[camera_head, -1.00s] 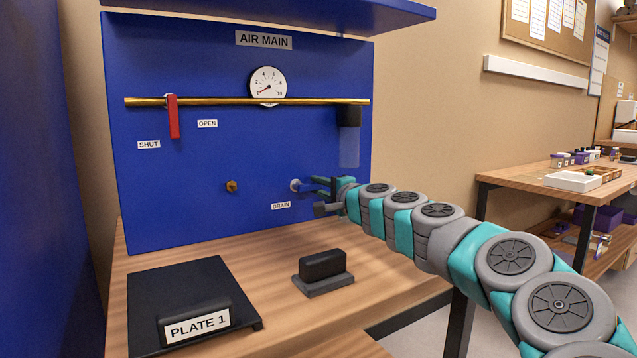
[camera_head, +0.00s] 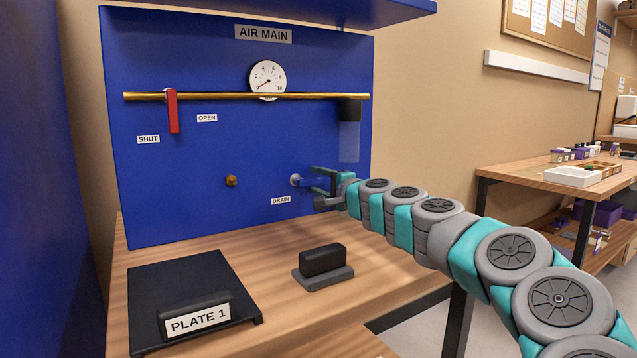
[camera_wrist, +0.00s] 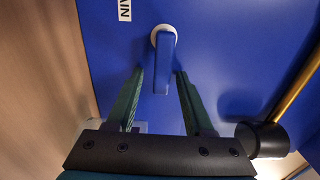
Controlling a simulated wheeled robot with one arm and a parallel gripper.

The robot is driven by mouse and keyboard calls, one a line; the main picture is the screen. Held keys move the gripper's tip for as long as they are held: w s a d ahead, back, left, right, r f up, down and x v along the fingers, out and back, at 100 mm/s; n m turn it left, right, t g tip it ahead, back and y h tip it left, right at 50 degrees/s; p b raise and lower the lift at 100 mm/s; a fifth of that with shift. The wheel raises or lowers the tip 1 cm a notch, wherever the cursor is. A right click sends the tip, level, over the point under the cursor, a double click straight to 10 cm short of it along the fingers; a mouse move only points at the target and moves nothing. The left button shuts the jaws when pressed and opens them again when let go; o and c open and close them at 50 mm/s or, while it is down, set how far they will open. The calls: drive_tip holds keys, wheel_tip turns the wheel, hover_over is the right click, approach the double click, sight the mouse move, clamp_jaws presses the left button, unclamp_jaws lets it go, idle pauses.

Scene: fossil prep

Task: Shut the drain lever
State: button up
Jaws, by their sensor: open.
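The drain lever is a short blue bar on a pale round hub (camera_head: 296,181), low on the right of the blue panel, above the DRAIN label (camera_head: 281,199). In the wrist view the blue lever (camera_wrist: 165,68) sticks out from its hub toward my gripper. My gripper (camera_head: 318,184) is open, with teal fingers. In the wrist view the fingers (camera_wrist: 158,80) stand either side of the lever's free end, with a gap on both sides. I cannot tell how deep the lever reaches between them.
A brass pipe (camera_head: 220,97) with a red handle (camera_head: 173,111) and a gauge (camera_head: 268,78) crosses the panel above. A dark cylinder (camera_head: 349,113) hangs at its right end. Below, the wooden bench (camera_head: 250,265) bears a black block (camera_head: 322,260) and a PLATE 1 stand (camera_head: 190,290).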

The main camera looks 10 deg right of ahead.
drive_tip(key=shift+s, duration=0.1)
drive_tip(key=shift+b+v, duration=0.5)
drive_tip(key=shift+v, duration=3.35)
